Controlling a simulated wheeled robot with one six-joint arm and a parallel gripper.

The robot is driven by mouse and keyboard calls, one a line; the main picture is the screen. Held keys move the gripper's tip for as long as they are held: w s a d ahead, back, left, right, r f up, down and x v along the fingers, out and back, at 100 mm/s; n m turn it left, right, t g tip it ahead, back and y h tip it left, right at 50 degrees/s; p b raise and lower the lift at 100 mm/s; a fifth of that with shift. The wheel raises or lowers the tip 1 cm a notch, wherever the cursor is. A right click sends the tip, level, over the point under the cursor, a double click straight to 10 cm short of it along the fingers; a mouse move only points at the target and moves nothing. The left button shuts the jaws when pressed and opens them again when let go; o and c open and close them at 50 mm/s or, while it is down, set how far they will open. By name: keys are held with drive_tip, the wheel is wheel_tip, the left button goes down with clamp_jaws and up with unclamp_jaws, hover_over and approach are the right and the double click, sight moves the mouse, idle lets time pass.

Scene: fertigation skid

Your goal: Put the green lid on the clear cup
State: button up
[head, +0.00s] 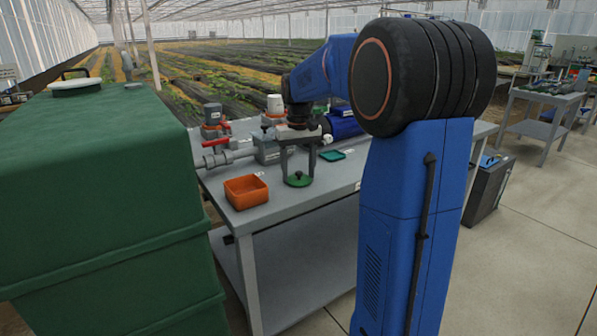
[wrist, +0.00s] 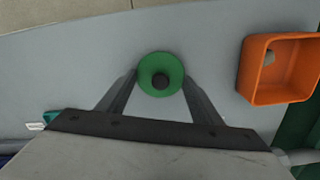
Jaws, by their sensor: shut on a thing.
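The green lid (head: 298,181) is a round disc with a dark knob in its middle. My gripper (head: 298,174) points down over the grey bench and is shut on the lid. In the wrist view the lid (wrist: 147,68) sits between the tips of my gripper (wrist: 161,82), with its top facing the camera. I cannot make out the clear cup in either view. Whether anything is beneath the lid is hidden, and the gap between lid and bench is hard to tell.
An orange bin (head: 246,192) stands left of my gripper; the wrist view shows a small pale thing inside it. A teal tray (head: 332,155) lies to the right. Pipes with red-handled valves (head: 216,145) run behind. A large green tank (head: 90,190) stands left of the bench.

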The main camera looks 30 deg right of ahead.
sight(298, 172)
drive_tip(key=shift+f, duration=0.1)
drive_tip(key=o, duration=1)
wheel_tip(298, 172, up, 12)
drive_tip(key=shift+a+r, duration=0.1)
drive_tip(key=shift+r, duration=0.05)
